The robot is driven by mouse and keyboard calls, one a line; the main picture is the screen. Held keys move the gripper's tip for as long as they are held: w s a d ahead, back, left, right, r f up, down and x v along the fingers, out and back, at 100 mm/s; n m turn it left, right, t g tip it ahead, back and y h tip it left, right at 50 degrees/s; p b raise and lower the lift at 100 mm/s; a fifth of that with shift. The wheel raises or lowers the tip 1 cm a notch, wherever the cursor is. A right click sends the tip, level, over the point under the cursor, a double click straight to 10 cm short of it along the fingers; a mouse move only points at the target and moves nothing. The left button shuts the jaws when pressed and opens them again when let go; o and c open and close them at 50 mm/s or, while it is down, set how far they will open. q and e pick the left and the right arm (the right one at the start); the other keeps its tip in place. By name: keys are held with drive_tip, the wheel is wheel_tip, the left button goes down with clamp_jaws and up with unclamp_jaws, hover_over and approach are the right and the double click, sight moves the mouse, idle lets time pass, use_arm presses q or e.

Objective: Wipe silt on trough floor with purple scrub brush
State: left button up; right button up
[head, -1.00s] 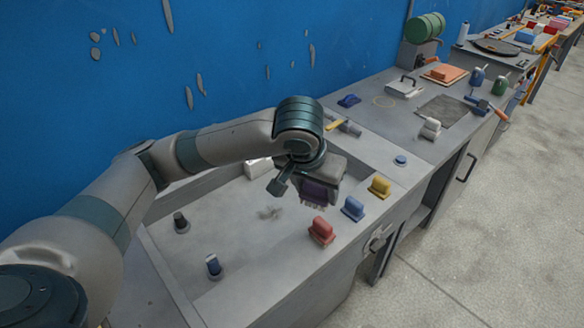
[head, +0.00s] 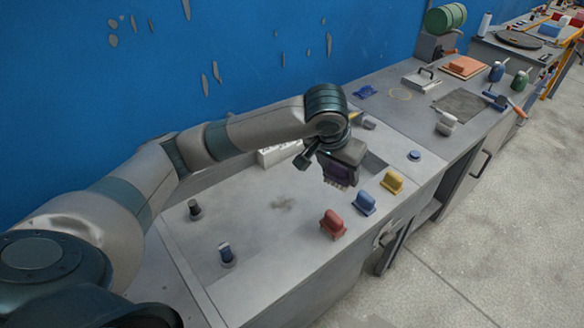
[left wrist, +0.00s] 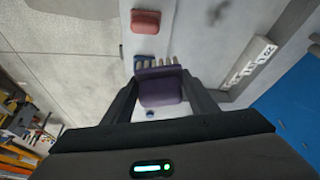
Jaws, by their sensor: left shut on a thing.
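My left gripper (head: 341,168) is shut on the purple scrub brush (head: 338,173), over the right part of the trough. The brush's bristles point down, and it appears above the floor. In the left wrist view the purple brush (left wrist: 160,88) sits between the two fingers, with its pale bristles beyond. The silt (head: 283,202) is a dark smudge on the trough floor (head: 250,225), to the left of the brush. A dark patch that looks like the silt shows in the left wrist view (left wrist: 219,13). My right gripper is not in view.
Red (head: 333,223), blue (head: 365,203) and yellow (head: 392,182) brushes stand along the trough's front ledge. Two small upright fittings (head: 226,254) stand on the trough floor at left. A white block (head: 279,156) is at the back wall. The floor around the silt is clear.

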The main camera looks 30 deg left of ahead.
use_arm(q)
drive_tip(key=w+a+f+m+p, duration=0.1)
drive_tip(key=w+a+f+p, duration=0.4)
drive_tip(key=w+a+f, duration=0.25)
drive_tip(key=a+f+m+h+p, duration=0.1)
drive_tip(key=a+f+p, duration=0.2)
drive_tip(key=a+f, duration=0.6)
drive_tip(key=shift+w+a+f+m, duration=0.3)
drive_tip(key=shift+w+a+m, duration=0.15)
drive_tip(key=shift+a, duration=0.5)
